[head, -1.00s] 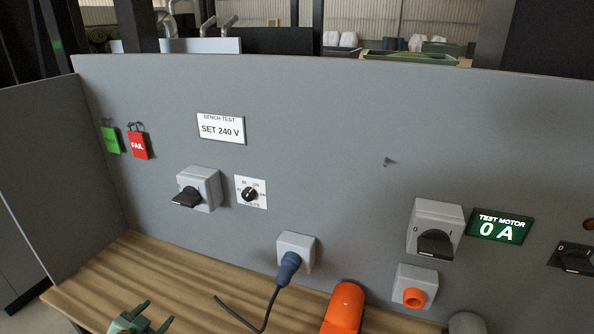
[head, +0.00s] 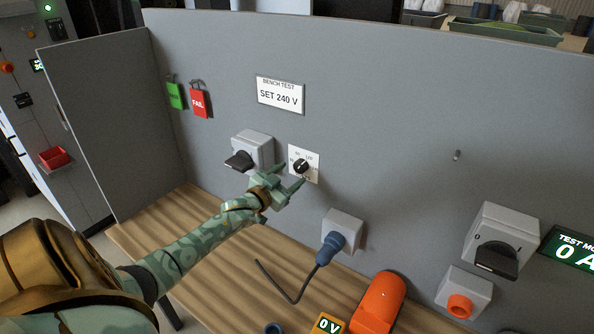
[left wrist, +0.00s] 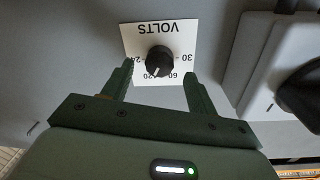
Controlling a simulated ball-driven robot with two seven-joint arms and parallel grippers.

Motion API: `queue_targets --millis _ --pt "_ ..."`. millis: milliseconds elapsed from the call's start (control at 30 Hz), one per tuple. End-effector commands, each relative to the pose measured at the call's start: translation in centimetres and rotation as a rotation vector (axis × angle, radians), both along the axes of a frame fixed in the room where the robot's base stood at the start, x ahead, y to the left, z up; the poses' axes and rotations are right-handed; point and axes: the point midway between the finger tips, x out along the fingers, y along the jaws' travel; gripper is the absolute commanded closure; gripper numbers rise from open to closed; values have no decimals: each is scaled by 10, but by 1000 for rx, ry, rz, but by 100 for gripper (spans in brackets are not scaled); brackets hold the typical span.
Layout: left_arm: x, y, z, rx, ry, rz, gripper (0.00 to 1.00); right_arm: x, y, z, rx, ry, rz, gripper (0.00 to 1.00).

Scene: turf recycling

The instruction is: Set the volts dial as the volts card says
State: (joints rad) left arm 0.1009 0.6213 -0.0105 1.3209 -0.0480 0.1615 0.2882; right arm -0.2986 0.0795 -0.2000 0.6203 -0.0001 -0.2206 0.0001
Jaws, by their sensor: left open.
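The volts card (head: 280,94) on the grey panel reads "BENCH TEST, SET 240 V". The volts dial is a round black knob (head: 301,166) on a white plate (head: 312,174); it also shows in the left wrist view (left wrist: 159,62), where its plate (left wrist: 150,30) appears upside down. The knob's pale mark points toward the plate's number side, near the 120; the exact setting is hard to tell. My left gripper (head: 292,176) is open in front of the dial, its fingers on either side of the knob in the wrist view, not visibly gripping it. My right gripper is out of view.
A grey switch box (head: 255,147) with a black handle sits just left of the dial. Below right is a socket (head: 345,226) with a blue plug (head: 331,246) and hanging cable. An orange object (head: 380,300) and a "0 V" display (head: 327,324) stand on the wooden bench (head: 175,215).

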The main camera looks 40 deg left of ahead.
Motion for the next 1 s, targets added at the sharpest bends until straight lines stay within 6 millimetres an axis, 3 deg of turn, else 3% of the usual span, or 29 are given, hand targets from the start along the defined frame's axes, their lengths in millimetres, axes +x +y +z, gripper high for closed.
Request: queue_targets --millis 200,600,767,1000 --pt "31 2 -1 0 0 0 42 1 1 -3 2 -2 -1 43" --pt "38 2 -1 1 1 -1 42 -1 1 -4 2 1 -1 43" --pt "38 2 -1 1 1 -1 86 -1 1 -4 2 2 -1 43" --pt "38 2 -1 9 2 -1 86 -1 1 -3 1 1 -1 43"
